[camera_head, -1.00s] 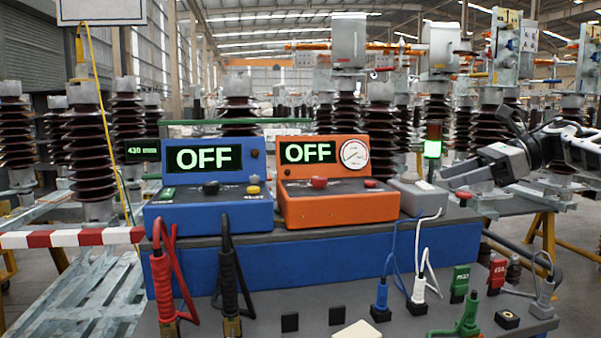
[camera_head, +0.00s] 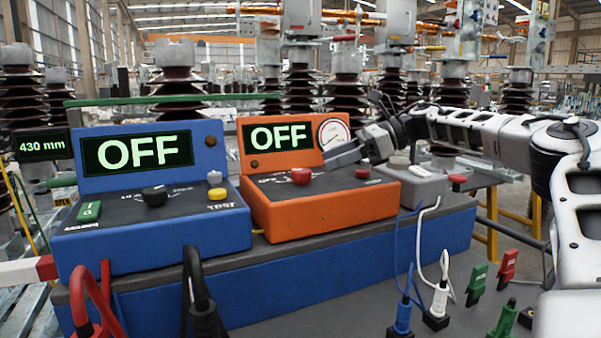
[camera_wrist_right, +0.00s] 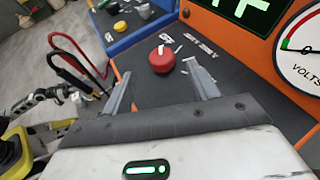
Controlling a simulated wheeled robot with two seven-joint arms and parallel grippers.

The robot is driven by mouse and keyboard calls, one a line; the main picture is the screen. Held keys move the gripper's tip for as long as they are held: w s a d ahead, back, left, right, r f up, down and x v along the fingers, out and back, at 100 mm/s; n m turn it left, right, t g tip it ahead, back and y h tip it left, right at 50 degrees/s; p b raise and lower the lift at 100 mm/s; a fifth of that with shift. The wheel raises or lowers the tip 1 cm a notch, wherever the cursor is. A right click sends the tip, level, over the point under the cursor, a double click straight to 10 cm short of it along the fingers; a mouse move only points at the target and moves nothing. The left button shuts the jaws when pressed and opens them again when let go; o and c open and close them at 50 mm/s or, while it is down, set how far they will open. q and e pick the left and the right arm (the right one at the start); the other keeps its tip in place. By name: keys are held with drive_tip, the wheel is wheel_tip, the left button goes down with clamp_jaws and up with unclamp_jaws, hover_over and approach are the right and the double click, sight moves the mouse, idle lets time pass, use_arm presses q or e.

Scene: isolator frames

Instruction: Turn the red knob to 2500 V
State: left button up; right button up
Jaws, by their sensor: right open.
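The red knob (camera_head: 301,176) sits on the sloped dark panel of the orange box (camera_head: 325,209), whose display (camera_head: 279,137) reads OFF. A second red button (camera_head: 362,173) is at the panel's right. My right gripper (camera_head: 336,153) is above the panel, to the right of the knob. In the right wrist view my right gripper (camera_wrist_right: 158,72) is open and empty, and the red knob (camera_wrist_right: 161,60) shows just beyond and between its fingertips, apparently apart from them. A round volts dial (camera_wrist_right: 303,47) stands behind the panel.
A blue box (camera_head: 150,235) with an OFF display, a black knob and a yellow button stands left of the orange box. A grey box (camera_head: 413,185) stands to the right. Red, black, blue and white cables hang in front. Insulators fill the background.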

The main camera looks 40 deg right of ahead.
sight(302, 170)
drive_tip(key=x, duration=0.7)
drive_tip(key=shift+w+a+f, duration=0.1)
drive_tip(key=shift+w+a, duration=0.15)
drive_tip(key=shift+w, duration=0.1)
drive_tip(key=c, duration=1)
